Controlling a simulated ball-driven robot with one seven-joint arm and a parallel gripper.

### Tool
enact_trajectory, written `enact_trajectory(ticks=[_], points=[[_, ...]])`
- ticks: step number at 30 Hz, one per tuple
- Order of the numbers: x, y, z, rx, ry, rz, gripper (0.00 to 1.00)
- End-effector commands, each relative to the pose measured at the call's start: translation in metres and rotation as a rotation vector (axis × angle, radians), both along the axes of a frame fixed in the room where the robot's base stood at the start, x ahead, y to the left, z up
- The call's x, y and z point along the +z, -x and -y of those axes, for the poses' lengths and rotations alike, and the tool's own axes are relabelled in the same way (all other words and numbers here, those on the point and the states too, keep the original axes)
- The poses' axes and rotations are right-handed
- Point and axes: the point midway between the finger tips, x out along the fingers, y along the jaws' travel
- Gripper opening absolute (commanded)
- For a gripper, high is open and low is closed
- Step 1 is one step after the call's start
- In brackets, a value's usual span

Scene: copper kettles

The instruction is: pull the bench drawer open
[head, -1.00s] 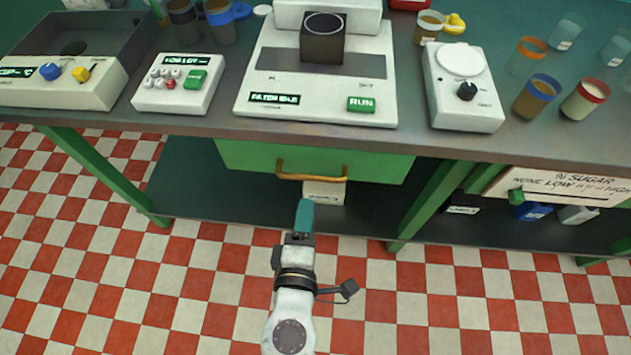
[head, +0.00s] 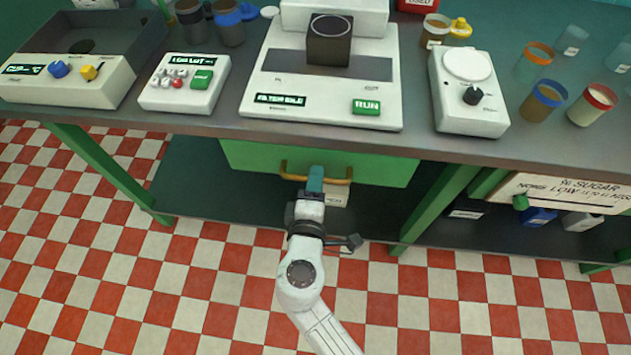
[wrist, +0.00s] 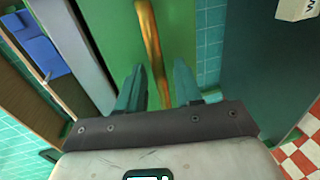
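The green bench drawer (head: 385,170) sits under the bench's front edge and looks shut. Its brass bar handle (head: 343,181) runs across the middle of its front. My gripper (head: 315,178) is at the handle, covering its middle part in the head view. In the wrist view, the two teal fingers of my gripper (wrist: 158,90) stand apart, with the brass handle (wrist: 149,40) passing between them. I see gaps on both sides of the handle, and the green drawer front (wrist: 112,30) lies beyond it.
The bench top (head: 300,132) carries a filter machine (head: 330,90), a keypad box (head: 185,85), a dial unit (head: 468,100) and several cups. A lower shelf (head: 235,195) with a white box (head: 336,197) lies below the drawer. A sugar panel (head: 570,190) is at right.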

Motion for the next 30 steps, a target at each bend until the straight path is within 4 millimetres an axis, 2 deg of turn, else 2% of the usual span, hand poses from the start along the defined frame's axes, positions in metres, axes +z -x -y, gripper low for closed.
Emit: enact_trajectory(ticks=[1,9,11,30], points=[[0.0,0.0002,0.0,0.0,0.0,0.0,0.3],[0.0,0.0003,0.0,0.0,0.0,0.0,0.04],[0.0,0.0003,0.0,0.0,0.0,0.0,0.0],[-0.001,0.0036,-0.0003,0.0,0.0,-0.001,0.0]])
